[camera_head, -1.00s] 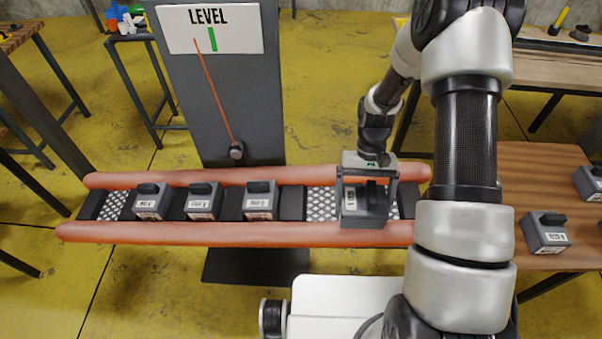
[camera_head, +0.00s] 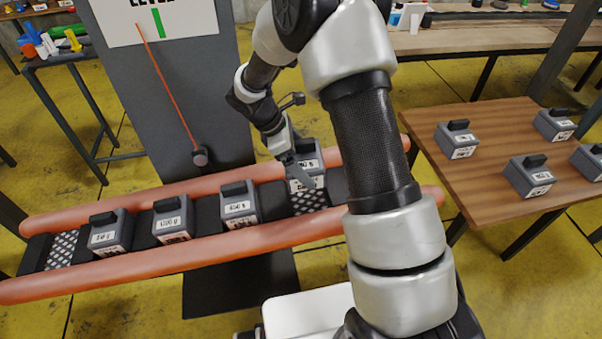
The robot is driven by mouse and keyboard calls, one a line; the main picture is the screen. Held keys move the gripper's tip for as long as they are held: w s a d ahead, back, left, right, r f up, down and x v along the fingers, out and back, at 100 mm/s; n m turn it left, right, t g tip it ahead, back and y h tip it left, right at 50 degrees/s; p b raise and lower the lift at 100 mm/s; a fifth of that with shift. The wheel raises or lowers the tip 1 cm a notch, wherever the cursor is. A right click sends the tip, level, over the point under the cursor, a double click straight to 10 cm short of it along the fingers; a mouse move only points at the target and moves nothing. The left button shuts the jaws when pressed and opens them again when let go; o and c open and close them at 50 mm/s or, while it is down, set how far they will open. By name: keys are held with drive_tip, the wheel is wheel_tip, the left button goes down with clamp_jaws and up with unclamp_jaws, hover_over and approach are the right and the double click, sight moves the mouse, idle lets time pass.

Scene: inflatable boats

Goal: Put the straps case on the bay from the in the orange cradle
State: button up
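The orange cradle (camera_head: 300,231) is a pair of orange tubes with dark bays between them. Three grey cases stand in its bays: the left (camera_head: 107,234), the middle (camera_head: 172,219) and the right one (camera_head: 240,205). Another grey case (camera_head: 308,160) is at the cradle's right part, over or on a bay with a white perforated floor (camera_head: 308,201). My gripper (camera_head: 299,171) is at this case, with a finger across its left front. I cannot tell whether it grips the case. The labels are too small to tell which is the straps case.
A wooden table (camera_head: 485,190) at right carries several similar grey cases. A level board (camera_head: 150,18) with a red needle stands behind the cradle. Another perforated bay (camera_head: 62,249) at the cradle's far left is empty. Workbenches stand behind.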

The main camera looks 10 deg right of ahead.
drive_tip(key=shift+w+a+r+n+t, duration=0.1)
drive_tip(key=shift+w+n+t, duration=0.2)
drive_tip(key=shift+w+n, duration=0.2)
drive_tip(key=shift+d+f+b, duration=0.2)
drive_tip(key=shift+f+b, duration=1.2)
drive_tip(key=shift+f, duration=0.5)
drive_tip(key=shift+d+f+b, duration=0.2)
drive_tip(key=shift+f+b, duration=1.2)
drive_tip(key=shift+f, duration=0.55)
drive_tip(key=shift+d+f+b, duration=0.2)
drive_tip(key=shift+f+b, duration=1.2)
drive_tip(key=shift+f, duration=0.5)
